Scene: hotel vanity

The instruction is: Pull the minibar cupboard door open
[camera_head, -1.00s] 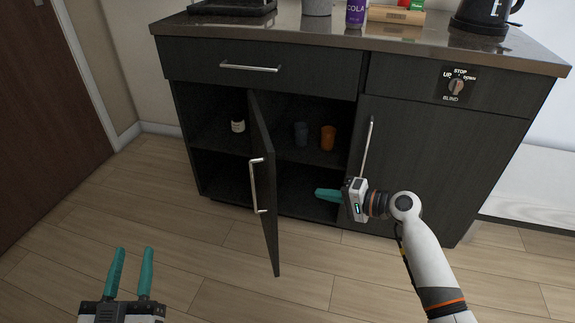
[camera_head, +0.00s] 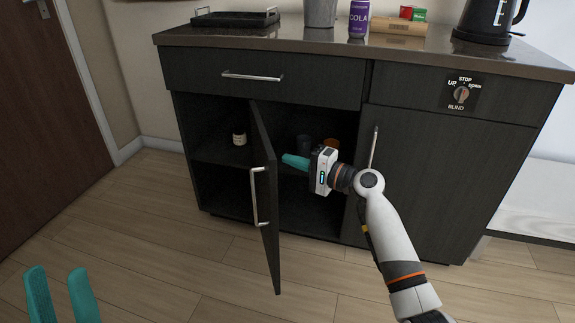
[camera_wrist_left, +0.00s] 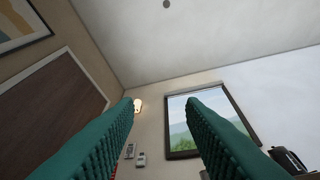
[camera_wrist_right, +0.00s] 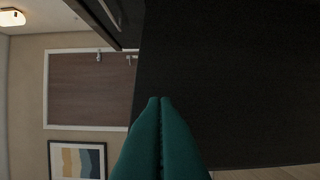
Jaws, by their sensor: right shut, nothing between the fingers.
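The minibar cupboard door (camera_head: 264,215) is dark wood and stands swung out from the cabinet, seen nearly edge-on in the head view. Its bar handle (camera_head: 256,197) is on its left, outer face. My right gripper (camera_head: 290,161) is shut and empty, on the inner side of the door, its teal fingertips close to the panel; contact cannot be told. In the right wrist view the shut fingers (camera_wrist_right: 162,110) point at the dark door panel (camera_wrist_right: 230,80). My left gripper (camera_head: 62,290) is open and empty at the lower left, and its spread fingers show in the left wrist view (camera_wrist_left: 162,125).
A closed right door with a handle (camera_head: 373,148) is beside the opening. The drawer (camera_head: 260,78) above is shut. The floor (camera_head: 170,235) left of the door is clear.

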